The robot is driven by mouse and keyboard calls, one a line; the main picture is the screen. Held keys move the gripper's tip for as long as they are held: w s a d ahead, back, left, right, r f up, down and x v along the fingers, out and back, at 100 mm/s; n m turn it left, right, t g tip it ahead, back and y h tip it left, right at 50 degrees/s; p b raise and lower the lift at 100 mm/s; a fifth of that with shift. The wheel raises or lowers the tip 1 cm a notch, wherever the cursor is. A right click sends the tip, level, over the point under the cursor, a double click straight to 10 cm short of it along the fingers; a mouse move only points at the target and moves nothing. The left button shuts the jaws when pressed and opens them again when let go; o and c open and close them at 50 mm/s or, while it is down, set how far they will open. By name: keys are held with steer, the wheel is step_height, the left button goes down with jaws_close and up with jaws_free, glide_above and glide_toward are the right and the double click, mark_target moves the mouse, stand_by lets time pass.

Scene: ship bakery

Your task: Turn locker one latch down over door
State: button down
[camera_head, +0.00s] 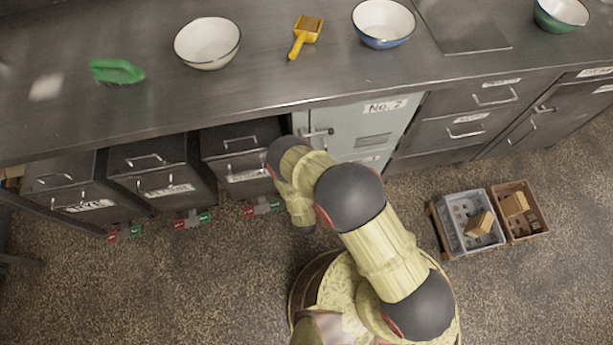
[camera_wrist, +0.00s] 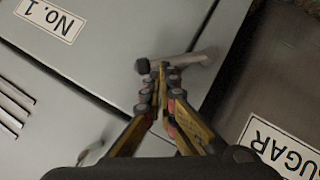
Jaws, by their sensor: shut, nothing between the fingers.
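The grey-green locker door (camera_head: 365,115) carries a number plate, which reads "No. 1" in the wrist view (camera_wrist: 50,18). Its latch (camera_head: 318,132) is a small metal lever near the door's upper left side. In the wrist view the latch (camera_wrist: 190,61) lies roughly crosswise, with a dark knob at its left end. My gripper (camera_wrist: 163,70) is shut and empty, its fingertips right at the lever near the knob. I cannot tell whether they touch it. In the head view my arm hides the gripper.
The steel counter (camera_head: 250,100) overhangs the locker. Dark bins (camera_head: 245,140) stand to its left, one labelled SUGAR in the wrist view (camera_wrist: 280,145). Drawers (camera_head: 465,125) are to its right. Crates (camera_head: 470,225) sit on the floor at right.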

steer(key=shift+w+d+f+m+g+y+b, duration=0.25)
steer(key=shift+d+f+m+g+y, duration=0.1)
steer(key=shift+d+f+m+y, duration=0.4)
steer(key=shift+w+d+f+m+g+y+b, duration=0.15)
steer(key=shift+d+f+m+g+y+b, duration=0.15)
steer(key=shift+d+f+m+y, duration=0.4)
steer(key=shift+d+f, duration=0.15)
steer(key=shift+d, duration=0.05)
